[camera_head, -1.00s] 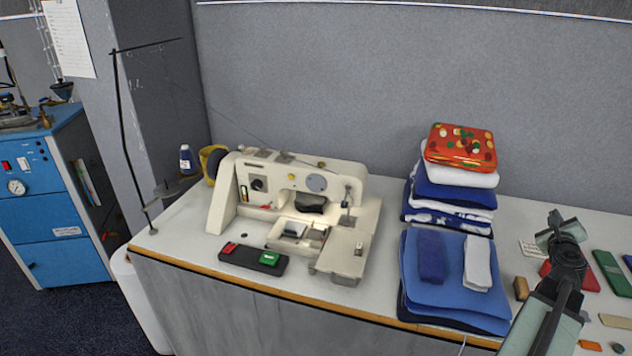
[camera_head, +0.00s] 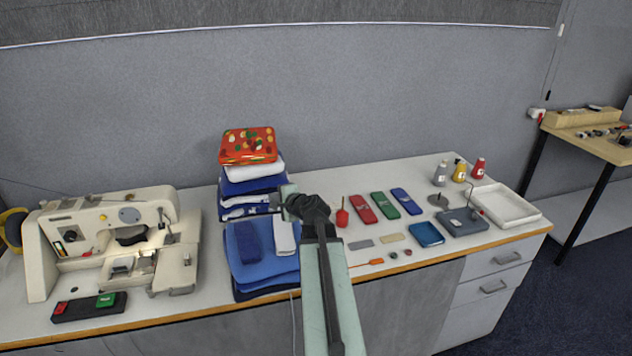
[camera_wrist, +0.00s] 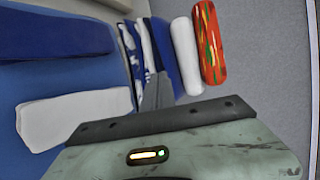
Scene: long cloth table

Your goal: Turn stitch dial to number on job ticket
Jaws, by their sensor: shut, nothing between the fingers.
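The cream sewing machine (camera_head: 105,240) stands at the left end of the table. No job ticket can be made out. My gripper (camera_head: 284,199) is shut and empty, in front of the folded cloth stack and well right of the machine. In the wrist view its fingers (camera_wrist: 156,90) point towards the stacked cloths.
A red and green switch box (camera_head: 88,306) sits before the machine.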

